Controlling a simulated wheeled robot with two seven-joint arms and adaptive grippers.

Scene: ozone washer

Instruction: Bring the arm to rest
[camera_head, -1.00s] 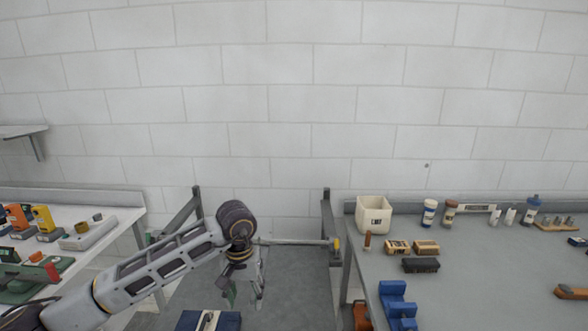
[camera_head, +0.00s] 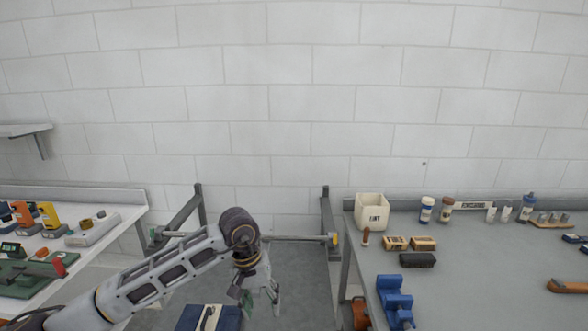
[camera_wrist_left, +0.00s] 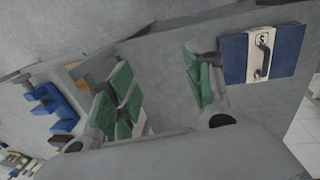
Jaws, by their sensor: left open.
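My left arm comes in from the lower left in the head view. Its gripper (camera_head: 261,297) points down over the gap between the two tables and holds nothing. In the left wrist view its green-padded fingers (camera_wrist_left: 162,98) stand wide apart with nothing between them. A dark blue case with a pale strip and handle (camera_head: 208,320) lies low at the bottom edge of the head view. The case also shows in the left wrist view (camera_wrist_left: 262,54), to the right of the fingers and apart from them. My right gripper is in neither view.
A right table (camera_head: 470,255) bears a white bin (camera_head: 371,212), bottles, brushes and a blue holder (camera_head: 394,300). A left table (camera_head: 95,262) bears orange and yellow devices (camera_head: 48,218). A frame with a crossbar (camera_head: 298,238) stands between them. Grey floor shows below it.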

